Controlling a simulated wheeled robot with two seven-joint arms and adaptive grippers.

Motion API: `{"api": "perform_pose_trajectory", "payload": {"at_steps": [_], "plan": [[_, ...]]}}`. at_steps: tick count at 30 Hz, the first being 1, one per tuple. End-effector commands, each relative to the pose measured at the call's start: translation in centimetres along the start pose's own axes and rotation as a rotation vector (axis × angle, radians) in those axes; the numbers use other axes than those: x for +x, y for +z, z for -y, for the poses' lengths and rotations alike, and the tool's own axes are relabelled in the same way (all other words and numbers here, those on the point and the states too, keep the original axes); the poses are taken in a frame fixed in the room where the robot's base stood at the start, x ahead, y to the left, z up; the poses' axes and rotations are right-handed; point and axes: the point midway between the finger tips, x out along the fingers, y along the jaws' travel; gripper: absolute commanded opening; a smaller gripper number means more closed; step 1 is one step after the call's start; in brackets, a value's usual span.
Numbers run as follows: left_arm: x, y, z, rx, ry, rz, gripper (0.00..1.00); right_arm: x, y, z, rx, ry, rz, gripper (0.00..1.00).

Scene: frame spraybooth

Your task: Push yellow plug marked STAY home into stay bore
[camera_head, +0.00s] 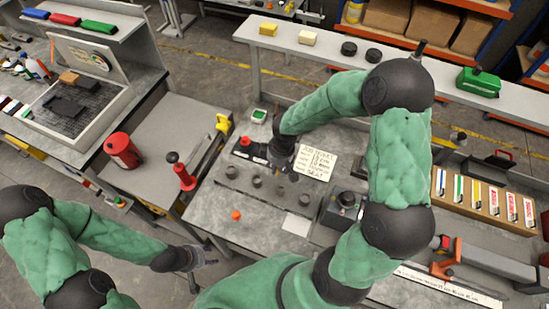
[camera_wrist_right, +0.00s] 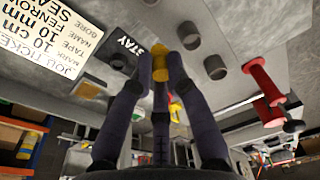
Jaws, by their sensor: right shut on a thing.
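In the right wrist view, the yellow plug (camera_wrist_right: 160,62) is between the fingertips of my right gripper (camera_wrist_right: 164,68), which is shut on it. A black label reading STAY (camera_wrist_right: 124,46) lies on the grey surface just left of the fingertips. The stay bore is hidden behind the plug and fingers, and I cannot tell whether the plug is inside it. In the head view, my right gripper (camera_head: 281,160) points down over the bench beside the job ticket (camera_head: 317,162). My left gripper (camera_head: 203,260) is low at the left, away from the bench parts; its fingers are too small to judge.
Several grey cylinders (camera_head: 256,182) stand in front of my right gripper. An orange cap (camera_head: 236,215) lies nearer the front edge. A red-ended dark part (camera_head: 245,142) is left of the gripper. A black-topped device (camera_head: 346,200) stands to the right.

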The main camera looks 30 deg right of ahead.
Motion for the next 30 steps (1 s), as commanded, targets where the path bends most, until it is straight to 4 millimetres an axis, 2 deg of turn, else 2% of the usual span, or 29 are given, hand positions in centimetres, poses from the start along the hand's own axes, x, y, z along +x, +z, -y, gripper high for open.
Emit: {"api": "perform_pose_trajectory", "payload": {"at_steps": [1, 9, 15, 30], "plan": [[-1.6, 0.1, -0.6, 0.0, 0.0, 0.0, 0.4, -0.6, 0.4, 0.0, -0.045, -0.012, 0.003, 0.0], [-4.5, 0.2, -1.6, 0.0, 0.0, 0.0, 0.4, 0.0, 1.9, 0.2, -0.267, -0.05, -0.011, 0.0], [-4.9, 0.2, -1.8, 0.0, 0.0, 0.0, 0.4, 0.4, 2.4, 0.3, -0.329, -0.058, -0.017, 0.0], [-4.6, 0.2, -1.6, 0.0, 0.0, 0.0, 0.4, 0.8, 2.4, 0.3, -0.337, -0.062, -0.006, 0.0]]}}
